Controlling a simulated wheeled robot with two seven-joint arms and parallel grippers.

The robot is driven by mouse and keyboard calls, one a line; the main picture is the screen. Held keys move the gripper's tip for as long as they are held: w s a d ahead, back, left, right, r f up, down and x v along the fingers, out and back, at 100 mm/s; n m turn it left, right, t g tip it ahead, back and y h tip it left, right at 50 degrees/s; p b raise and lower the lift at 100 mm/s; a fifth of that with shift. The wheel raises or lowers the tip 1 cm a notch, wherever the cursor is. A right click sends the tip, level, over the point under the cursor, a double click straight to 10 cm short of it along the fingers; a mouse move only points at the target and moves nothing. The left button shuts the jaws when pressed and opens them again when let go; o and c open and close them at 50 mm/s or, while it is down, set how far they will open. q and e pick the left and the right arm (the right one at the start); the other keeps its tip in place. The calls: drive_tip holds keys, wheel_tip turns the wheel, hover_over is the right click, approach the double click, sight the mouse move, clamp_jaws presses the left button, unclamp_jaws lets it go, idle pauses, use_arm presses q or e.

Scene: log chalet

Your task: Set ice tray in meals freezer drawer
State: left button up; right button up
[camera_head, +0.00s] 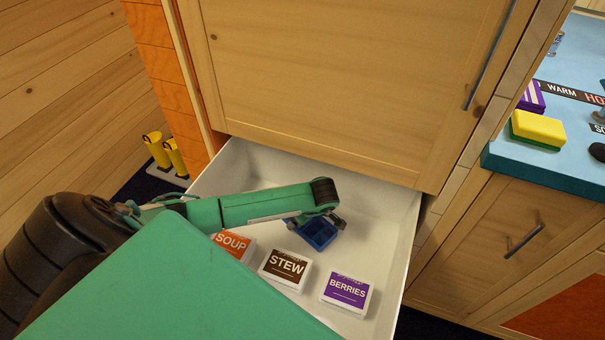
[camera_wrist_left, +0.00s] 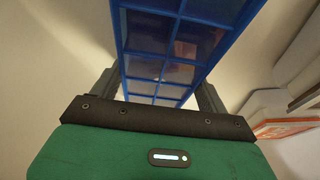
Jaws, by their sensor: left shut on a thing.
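A blue ice tray (camera_head: 318,232) with square compartments is held by my left gripper (camera_head: 333,219) inside the open white freezer drawer (camera_head: 385,220). In the left wrist view the ice tray (camera_wrist_left: 165,45) sits between the two fingers of the left gripper (camera_wrist_left: 160,92), which are shut on it. The tray is over the drawer's middle, behind the labelled boxes. I cannot tell whether it touches the drawer floor. My right gripper is not in view.
Boxes marked SOUP (camera_head: 233,245), STEW (camera_head: 285,268) and BERRIES (camera_head: 346,292) lie toward the drawer's front. A wooden cabinet door (camera_head: 350,80) is above the drawer. A blue counter (camera_head: 570,80) with a yellow sponge (camera_head: 538,127) is at right.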

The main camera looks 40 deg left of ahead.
use_arm(q)
drive_tip(key=shift+f, duration=0.1)
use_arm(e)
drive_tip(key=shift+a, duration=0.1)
use_arm(q)
drive_tip(key=o, duration=1.4)
drive_tip(key=shift+d+r, duration=0.1)
drive_tip(key=shift+r, duration=0.35)
drive_tip(key=p+v, duration=0.2)
drive_tip(key=v, duration=0.9)
drive_tip(key=shift+d+r, duration=0.1)
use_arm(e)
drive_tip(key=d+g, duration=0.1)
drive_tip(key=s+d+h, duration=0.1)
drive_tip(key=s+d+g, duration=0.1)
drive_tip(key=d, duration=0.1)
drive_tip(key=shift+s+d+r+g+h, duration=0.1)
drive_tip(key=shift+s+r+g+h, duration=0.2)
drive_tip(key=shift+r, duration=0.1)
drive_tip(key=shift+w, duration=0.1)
